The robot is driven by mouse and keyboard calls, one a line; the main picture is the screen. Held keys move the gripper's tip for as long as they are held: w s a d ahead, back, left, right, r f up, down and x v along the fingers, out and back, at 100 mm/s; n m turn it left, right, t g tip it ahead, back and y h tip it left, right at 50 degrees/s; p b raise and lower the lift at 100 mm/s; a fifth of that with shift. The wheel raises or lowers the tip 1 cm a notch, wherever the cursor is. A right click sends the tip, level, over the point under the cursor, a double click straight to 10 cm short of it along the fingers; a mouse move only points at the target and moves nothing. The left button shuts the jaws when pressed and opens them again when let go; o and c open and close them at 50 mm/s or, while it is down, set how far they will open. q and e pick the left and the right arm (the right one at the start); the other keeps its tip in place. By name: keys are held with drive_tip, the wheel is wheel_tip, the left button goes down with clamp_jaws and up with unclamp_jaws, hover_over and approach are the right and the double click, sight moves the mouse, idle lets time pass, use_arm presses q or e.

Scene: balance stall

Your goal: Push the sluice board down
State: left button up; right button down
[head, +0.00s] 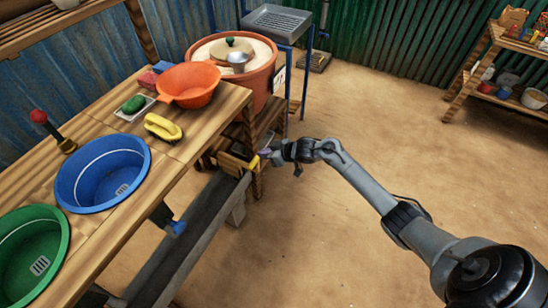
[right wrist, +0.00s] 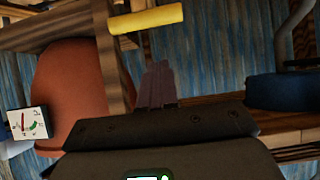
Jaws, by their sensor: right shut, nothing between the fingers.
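The sluice board (head: 233,166) appears to be the wooden piece at the far end of the grey trough, below the table. Its yellow handle (head: 254,162) shows beside my right gripper (head: 267,154). In the right wrist view a yellow bar (right wrist: 146,20), which looks like the same handle, lies just beyond the tips of my right gripper (right wrist: 156,68). The right fingers are shut together with nothing between them. I cannot tell whether they touch the handle. The lower part of the board is hidden. My left gripper is not in view.
The grey trough (head: 190,240) runs along the wooden table (head: 100,165), which holds a blue basin (head: 100,172) and a green basin (head: 30,250). A blue-tipped tap (head: 176,227) juts over the trough. A large orange tub (head: 262,85) stands behind.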

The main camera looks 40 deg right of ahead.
drive_tip(key=w+f+b, duration=0.1)
drive_tip(key=f+b, duration=0.1)
drive_tip(key=f, duration=0.1)
drive_tip(key=w+f+b, duration=0.1)
drive_tip(key=f, duration=0.1)
drive_tip(key=shift+w+a, duration=0.35)
wheel_tip(320, 180, down, 9)
drive_tip(key=b, duration=0.4)
drive_tip(key=shift+s+d, duration=0.15)
drive_tip(key=shift+s, duration=0.15)
